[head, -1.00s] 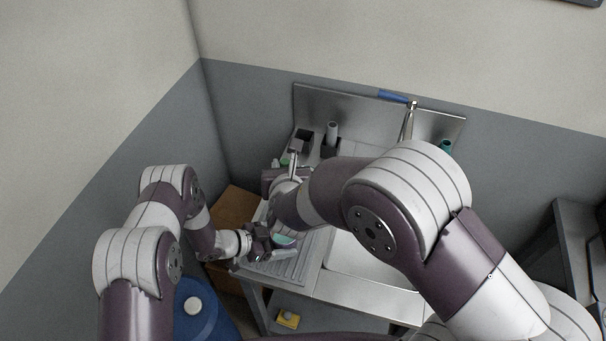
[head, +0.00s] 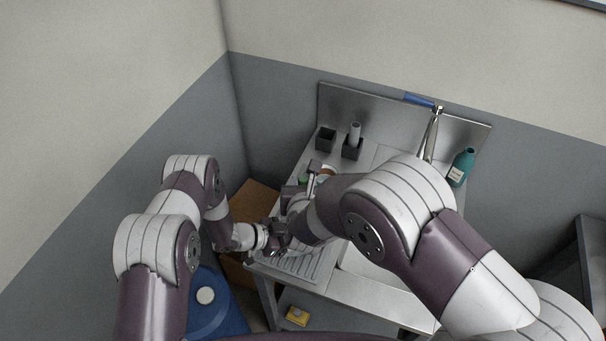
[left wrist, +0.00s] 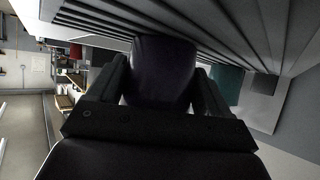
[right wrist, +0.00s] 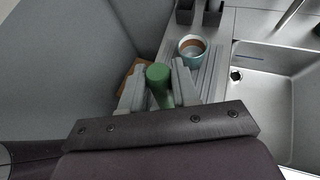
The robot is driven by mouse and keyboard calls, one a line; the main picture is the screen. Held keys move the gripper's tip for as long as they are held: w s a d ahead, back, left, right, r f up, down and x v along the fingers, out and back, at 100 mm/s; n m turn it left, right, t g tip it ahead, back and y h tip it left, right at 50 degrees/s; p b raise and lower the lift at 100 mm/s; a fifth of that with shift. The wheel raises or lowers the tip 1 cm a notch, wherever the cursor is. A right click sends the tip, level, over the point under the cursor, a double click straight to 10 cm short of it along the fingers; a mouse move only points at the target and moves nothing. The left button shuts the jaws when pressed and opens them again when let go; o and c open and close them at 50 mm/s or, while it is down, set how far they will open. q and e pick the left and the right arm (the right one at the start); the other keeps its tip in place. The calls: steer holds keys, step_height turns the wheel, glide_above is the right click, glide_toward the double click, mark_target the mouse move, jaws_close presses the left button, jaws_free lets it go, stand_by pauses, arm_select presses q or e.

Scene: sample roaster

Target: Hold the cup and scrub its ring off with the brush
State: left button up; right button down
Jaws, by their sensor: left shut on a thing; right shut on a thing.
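My right gripper (right wrist: 158,82) is shut on the brush, whose green handle (right wrist: 157,74) stands between the fingers in the right wrist view. The bristles are not visible. A teal cup (right wrist: 183,58) with a brown band inside stands on the drainboard beyond this gripper, apart from it; its rim also shows in the head view (head: 331,169). My left gripper (head: 279,238), low over the front of the drainboard, is shut on a dark rounded thing (left wrist: 163,75), apparently a cup in shadow. Its opening and any ring are hidden.
The ridged drainboard (head: 289,265) lies left of the sink basin (head: 370,262). Two dark holders (head: 325,140) stand at the back. A teal bottle (head: 460,169) and the tap (head: 430,135) are behind the sink. A wall closes the left side.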

steer(key=shift+f, duration=2.5)
